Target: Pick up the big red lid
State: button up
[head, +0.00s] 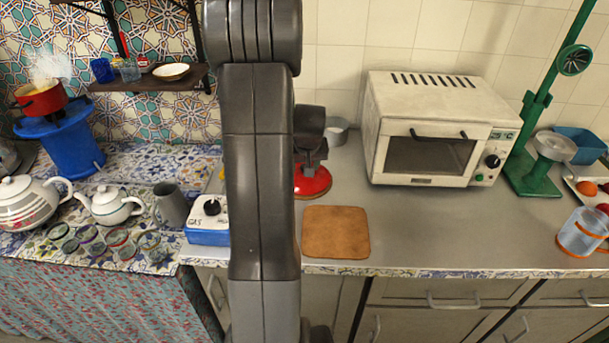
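The big red lid (314,184) lies on the grey counter, just right of my dark arm, which hides its left part. My gripper (311,168) is pointed down right over the middle of the lid, at or very close to its top. The fingertips are small and dark here, so I cannot tell whether they are open or closed on the lid's knob. I see no clear gap between the lid and the counter.
A brown board (335,232) lies in front of the lid. A white toaster oven (438,130) stands to the right, and a metal pan (337,131) behind. A blue-and-white box (207,222) and teapots (108,206) stand left. A red pot (40,100) sits on a blue stand.

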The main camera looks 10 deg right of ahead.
jog(key=shift+c, duration=0.4)
jog(key=c, duration=1)
grip_shut()
jog(key=shift+r, duration=0.15)
